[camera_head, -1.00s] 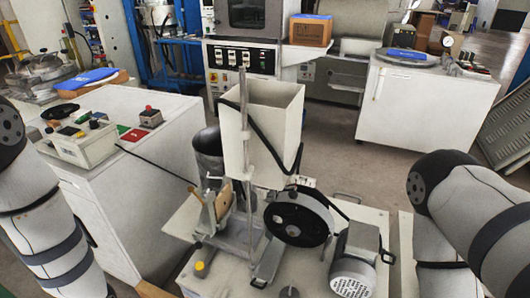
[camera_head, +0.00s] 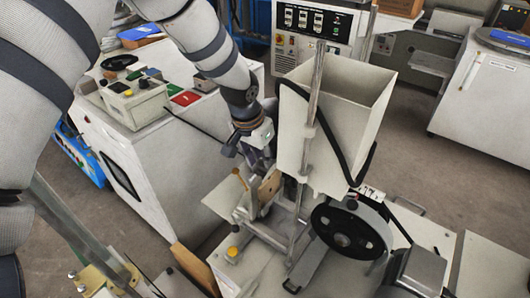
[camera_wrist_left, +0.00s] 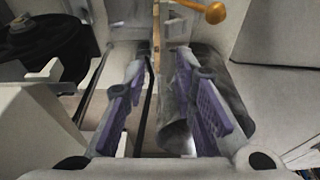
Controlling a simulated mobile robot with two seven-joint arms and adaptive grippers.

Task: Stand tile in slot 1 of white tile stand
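A thin tan tile (camera_head: 268,187) stands roughly upright in a holder on the testing machine, beside the wheel. My left gripper (camera_head: 257,165) has come down from above, close to the tile and partly in front of it. In the left wrist view my left gripper (camera_wrist_left: 160,78) is open, with its two purple-padded fingers apart. The tile's narrow tan edge (camera_wrist_left: 157,35) shows ahead, in line with the gap between the fingers; I cannot tell whether they touch it. I cannot make out the white tile stand. My right gripper is out of view.
A white hopper (camera_head: 335,115) and a metal post (camera_head: 310,125) rise just right of the gripper. A dark wheel (camera_head: 350,232) stands below the hopper. An orange knob (camera_wrist_left: 215,12) is near the fingers. A white cabinet (camera_head: 165,165) with a control box (camera_head: 135,100) stands to the left.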

